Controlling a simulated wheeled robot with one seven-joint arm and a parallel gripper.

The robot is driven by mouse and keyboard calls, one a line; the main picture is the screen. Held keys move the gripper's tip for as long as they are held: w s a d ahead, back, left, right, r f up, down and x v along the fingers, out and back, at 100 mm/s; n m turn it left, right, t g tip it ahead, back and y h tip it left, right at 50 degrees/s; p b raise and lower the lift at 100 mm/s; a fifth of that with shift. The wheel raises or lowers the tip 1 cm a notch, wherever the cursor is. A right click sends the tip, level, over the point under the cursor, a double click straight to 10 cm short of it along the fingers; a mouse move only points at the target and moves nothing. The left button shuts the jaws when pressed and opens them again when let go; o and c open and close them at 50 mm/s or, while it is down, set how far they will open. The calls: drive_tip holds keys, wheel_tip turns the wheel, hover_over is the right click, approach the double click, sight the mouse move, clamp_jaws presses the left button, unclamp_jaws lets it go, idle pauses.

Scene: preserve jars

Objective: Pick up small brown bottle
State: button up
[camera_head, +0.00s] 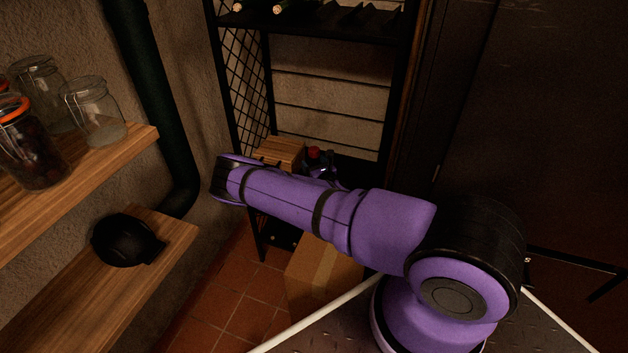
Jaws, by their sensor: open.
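I cannot make out a small brown bottle. A dark object with a red top (313,154), perhaps a bottle, stands on a lower level of the black metal rack (388,110). It is small, dim and partly hidden behind my purple arm, with a purplish shape beside it that I cannot identify. My arm stretches left across the middle of the view, in front of the rack. I cannot make out my gripper's fingers, which seem hidden behind the arm.
A wooden box (280,151) sits on the rack beside the red-topped object. A cardboard box (318,280) stands on the tiled floor. At left, an upper wooden shelf (100,160) holds glass jars (95,110); a lower shelf (75,300) holds a black object (125,240). A dark pipe (160,100) runs down the wall.

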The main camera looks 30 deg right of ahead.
clamp_jaws()
drive_tip(key=shift+r, duration=0.1)
idle(0.3)
